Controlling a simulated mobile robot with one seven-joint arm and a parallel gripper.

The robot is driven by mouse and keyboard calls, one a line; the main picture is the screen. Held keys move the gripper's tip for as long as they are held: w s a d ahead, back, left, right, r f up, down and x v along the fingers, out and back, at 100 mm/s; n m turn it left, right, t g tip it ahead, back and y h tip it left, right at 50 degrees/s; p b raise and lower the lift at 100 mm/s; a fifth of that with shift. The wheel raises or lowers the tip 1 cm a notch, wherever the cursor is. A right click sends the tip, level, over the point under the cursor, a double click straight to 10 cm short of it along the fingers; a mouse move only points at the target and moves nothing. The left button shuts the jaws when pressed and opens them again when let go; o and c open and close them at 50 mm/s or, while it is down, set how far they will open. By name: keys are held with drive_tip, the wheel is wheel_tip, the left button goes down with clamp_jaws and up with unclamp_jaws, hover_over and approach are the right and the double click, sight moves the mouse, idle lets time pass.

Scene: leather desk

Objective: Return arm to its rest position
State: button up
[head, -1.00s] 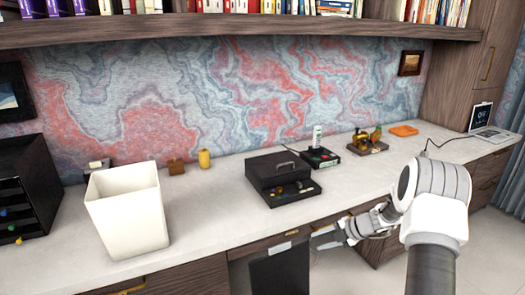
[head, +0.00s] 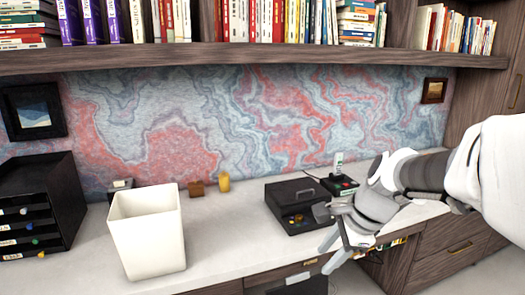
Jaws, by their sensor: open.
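My gripper (head: 328,226) is in the head view at right of centre, at the end of my grey and white arm. It is open and appears empty. It hangs by the front edge of the desk (head: 235,232), close to the black box (head: 290,192) in the picture. I cannot tell whether it touches the box. My arm comes in from the right edge and hides the right part of the desk top.
A white bin (head: 147,235) stands at the desk's left, beside a black drawer unit (head: 40,205). A yellow object (head: 223,182) and a black item with a red part (head: 340,184) stand toward the back. A bookshelf (head: 260,58) overhangs the desk.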

drive_tip(key=s+r+n+t+h, duration=0.2)
drive_tip(key=s+r+n+h, duration=0.1)
drive_tip(key=s+n, duration=1.3)
drive_tip(key=shift+d+n, duration=0.45)
drive_tip(key=shift+n, duration=0.15)
